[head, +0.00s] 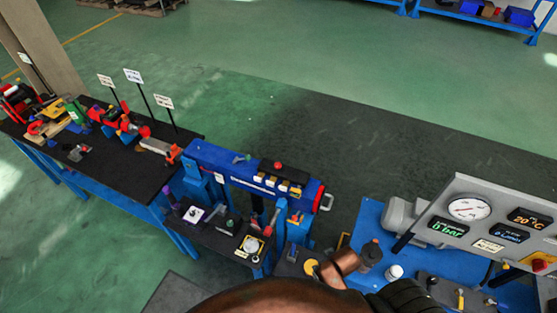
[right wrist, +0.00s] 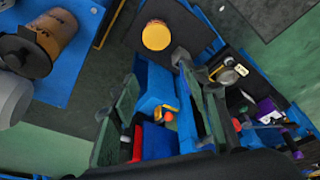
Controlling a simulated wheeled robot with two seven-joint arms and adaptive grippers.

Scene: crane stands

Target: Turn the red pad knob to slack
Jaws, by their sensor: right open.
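A small red knob with a yellow-orange part (right wrist: 168,113) sits on a blue block in the right wrist view. In the head view a small red and orange piece (head: 295,217) shows on the blue stand under the beam's right end; I cannot tell surely whether it is the pad knob. My right gripper (right wrist: 155,115) is open, its two dark green fingers on either side of the blue block and knob. Whether they touch it is unclear. My left gripper is not in view.
The blue beam (head: 235,172) carries a red button. A gauge panel (head: 485,222) stands at right. The black table (head: 110,165) at left holds several tools.

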